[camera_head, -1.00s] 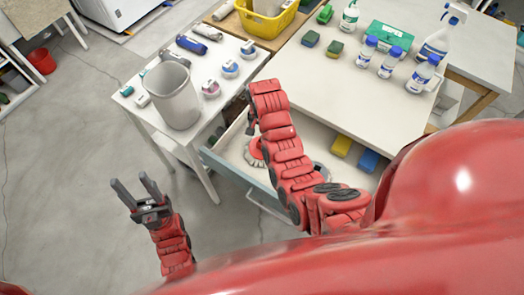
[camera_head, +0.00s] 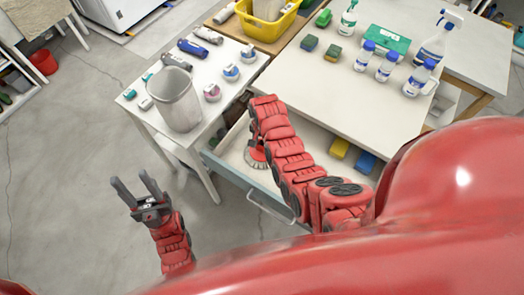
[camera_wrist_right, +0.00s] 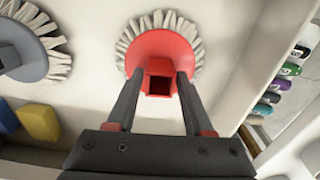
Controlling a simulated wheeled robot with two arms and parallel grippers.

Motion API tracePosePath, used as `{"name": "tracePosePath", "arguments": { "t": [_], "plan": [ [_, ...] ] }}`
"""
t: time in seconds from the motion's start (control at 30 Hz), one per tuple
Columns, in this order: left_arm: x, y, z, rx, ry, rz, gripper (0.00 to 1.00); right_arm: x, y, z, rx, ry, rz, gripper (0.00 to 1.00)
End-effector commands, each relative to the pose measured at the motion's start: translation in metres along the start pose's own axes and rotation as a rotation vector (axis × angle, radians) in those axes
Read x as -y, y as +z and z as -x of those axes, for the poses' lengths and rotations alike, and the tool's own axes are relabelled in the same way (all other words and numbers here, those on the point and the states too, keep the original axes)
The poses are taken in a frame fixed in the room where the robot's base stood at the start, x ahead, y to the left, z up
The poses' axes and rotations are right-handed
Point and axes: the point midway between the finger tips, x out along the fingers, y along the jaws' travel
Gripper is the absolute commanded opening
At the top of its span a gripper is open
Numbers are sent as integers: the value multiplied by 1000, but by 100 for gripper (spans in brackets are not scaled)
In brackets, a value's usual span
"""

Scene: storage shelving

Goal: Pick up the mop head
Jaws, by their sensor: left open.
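The red mop head (camera_wrist_right: 160,48), a round red disc with grey-white strands and a square socket, lies in the open drawer (camera_head: 233,150). It also shows partly under my right arm in the head view (camera_head: 256,155). My right gripper (camera_wrist_right: 160,73) is above it, its two fingers spread on either side of the socket, with gaps visible at both sides. Whether the fingers touch the socket is unclear. A second, grey mop head (camera_wrist_right: 22,52) lies to the left in the wrist view. My left gripper (camera_head: 138,188) is open and empty over the floor.
Yellow (camera_head: 339,147) and blue (camera_head: 366,162) blocks lie in the drawer. The tabletop above holds several bottles, sponges and a green box (camera_head: 386,41). A side table holds a grey bin (camera_head: 175,100) and small containers.

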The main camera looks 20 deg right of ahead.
Motion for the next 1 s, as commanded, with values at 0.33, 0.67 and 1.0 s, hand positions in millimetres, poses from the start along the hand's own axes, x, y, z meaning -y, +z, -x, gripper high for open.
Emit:
{"name": "tracePosePath", "arguments": {
  "t": [0.33, 0.67, 1.0],
  "plan": [
    [0, 0, 0, 0, 0, 0, 50, 0, 0, 0, 0, 0, 0, 0],
    [0, 0, 0, 0, 0, 0, 50, 0, 0, 0, 0, 0, 0, 0],
    [0, 0, 0, 0, 0, 0, 50, 0, 0, 0, 0, 0, 0, 0]
  ]
}}
